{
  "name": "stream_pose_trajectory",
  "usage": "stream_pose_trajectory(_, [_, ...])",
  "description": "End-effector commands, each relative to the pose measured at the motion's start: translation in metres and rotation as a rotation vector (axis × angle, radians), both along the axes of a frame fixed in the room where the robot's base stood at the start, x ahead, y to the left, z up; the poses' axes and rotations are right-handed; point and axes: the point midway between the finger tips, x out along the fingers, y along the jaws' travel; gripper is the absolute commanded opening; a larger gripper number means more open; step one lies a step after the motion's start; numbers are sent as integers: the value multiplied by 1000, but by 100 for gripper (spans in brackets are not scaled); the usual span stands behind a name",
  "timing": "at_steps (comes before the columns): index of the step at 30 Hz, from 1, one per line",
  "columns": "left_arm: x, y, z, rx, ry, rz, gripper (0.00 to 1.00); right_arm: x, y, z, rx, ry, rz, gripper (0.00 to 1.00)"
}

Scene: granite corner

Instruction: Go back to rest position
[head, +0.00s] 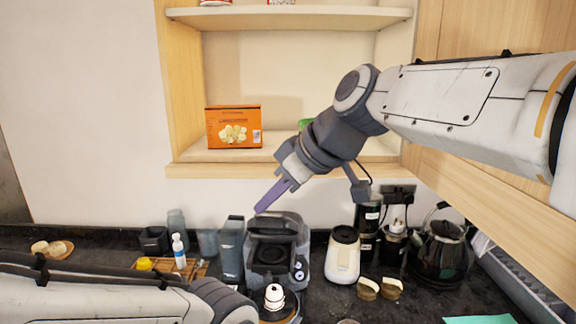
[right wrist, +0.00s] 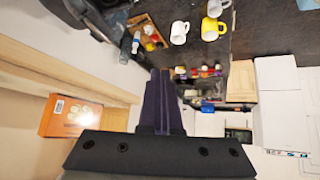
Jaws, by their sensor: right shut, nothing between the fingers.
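My right arm reaches in from the right in the head view, and its gripper (head: 272,196) is up in front of the shelf and wall. Its purple fingers point down and left, above the dark coffee machine (head: 297,229), and are apart from it. In the right wrist view the gripper's fingers (right wrist: 161,85) are pressed together with nothing between them. My left arm crosses the lower left of the head view; its gripper is not visible.
An orange box (head: 233,127) stands on the open wooden shelf (head: 200,171). The dark counter holds a white grinder (head: 343,255), a glass kettle (head: 441,252), and a wooden tray (head: 201,270) with a bottle. The wrist view shows a white mug (right wrist: 180,32) and a yellow mug (right wrist: 211,29).

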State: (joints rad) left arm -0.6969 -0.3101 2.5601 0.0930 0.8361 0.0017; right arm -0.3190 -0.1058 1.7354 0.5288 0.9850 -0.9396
Motion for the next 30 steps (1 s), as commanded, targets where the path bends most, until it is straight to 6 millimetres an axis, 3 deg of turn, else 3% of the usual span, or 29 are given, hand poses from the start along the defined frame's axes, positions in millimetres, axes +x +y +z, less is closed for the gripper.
stream_pose_trajectory(1, [0, 0, -3, 0, 0, 0, 100, -26, 3, -36, -33, 94, -30, 0])
stream_pose_trajectory(6, [0, 0, -8, 0, 0, 0, 100, -107, -13, -136, -177, 343, -175, 0])
stream_pose_trajectory(9, [0, 0, -10, 0, 0, -1, 100, -151, -33, -183, -270, 435, -257, 0])
stream_pose_trajectory(12, [0, 0, -11, 0, 0, -1, 100, -185, -54, -217, -347, 489, -323, 0])
stream_pose_trajectory(18, [0, 0, -13, 0, 0, -1, 100, -216, -79, -247, -424, 526, -393, 0])
stream_pose_trajectory(30, [0, 0, -13, 0, 0, -1, 100, -218, -81, -248, -429, 530, -402, 0])
